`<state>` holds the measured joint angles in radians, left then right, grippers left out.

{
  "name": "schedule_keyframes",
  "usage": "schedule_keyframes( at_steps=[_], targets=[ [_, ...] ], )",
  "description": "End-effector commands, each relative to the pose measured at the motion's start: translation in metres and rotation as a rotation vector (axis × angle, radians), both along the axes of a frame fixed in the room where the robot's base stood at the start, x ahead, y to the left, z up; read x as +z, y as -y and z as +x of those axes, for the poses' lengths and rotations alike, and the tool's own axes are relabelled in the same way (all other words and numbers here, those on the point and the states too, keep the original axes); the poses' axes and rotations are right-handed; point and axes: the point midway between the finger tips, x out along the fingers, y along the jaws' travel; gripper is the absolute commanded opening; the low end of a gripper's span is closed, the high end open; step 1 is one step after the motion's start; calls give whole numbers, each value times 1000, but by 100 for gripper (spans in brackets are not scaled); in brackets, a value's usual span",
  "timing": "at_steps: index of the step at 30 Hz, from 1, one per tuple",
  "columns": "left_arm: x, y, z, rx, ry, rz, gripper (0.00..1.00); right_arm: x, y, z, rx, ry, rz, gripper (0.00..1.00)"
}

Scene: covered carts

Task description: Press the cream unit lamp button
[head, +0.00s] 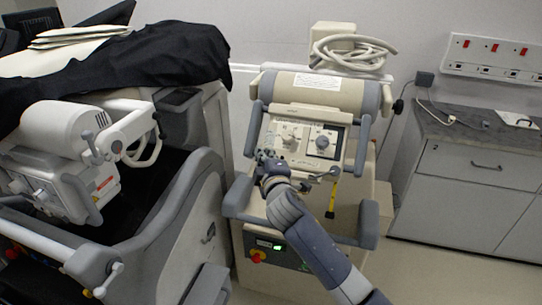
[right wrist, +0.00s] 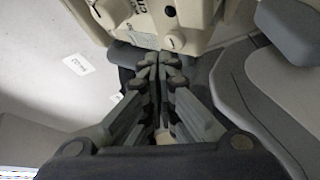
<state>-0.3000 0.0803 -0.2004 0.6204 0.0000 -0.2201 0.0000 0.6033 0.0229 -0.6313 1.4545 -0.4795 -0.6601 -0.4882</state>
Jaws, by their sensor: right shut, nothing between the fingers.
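The cream unit (head: 318,92) stands in the middle of the head view. Its control panel (head: 306,133) carries knobs, dials and small controls. My right gripper (head: 264,158) is shut and empty at the panel's lower left corner, and I cannot tell if it touches the panel. In the right wrist view its closed fingers (right wrist: 160,62) point at the lower edge of a cream housing (right wrist: 205,22) with round knobs. I cannot make out the lamp button; the gripper and wrist hide part of the panel's lower left. My left gripper is not in view.
A grey and white cart (head: 185,215) under a black cover (head: 180,52) stands close on the left. A coiled pale hose (head: 350,50) lies on top of the cream unit. A yellow strap (head: 331,198) hangs below the panel. A grey cabinet (head: 470,190) stands right.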

Motion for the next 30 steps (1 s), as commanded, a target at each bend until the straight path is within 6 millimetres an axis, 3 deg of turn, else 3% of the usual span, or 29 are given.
schedule_keyframes(
  at_steps=[30],
  targets=[
    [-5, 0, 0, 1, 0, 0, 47, -8, 3, 7, 0, 0, 0, 0]
  ],
)
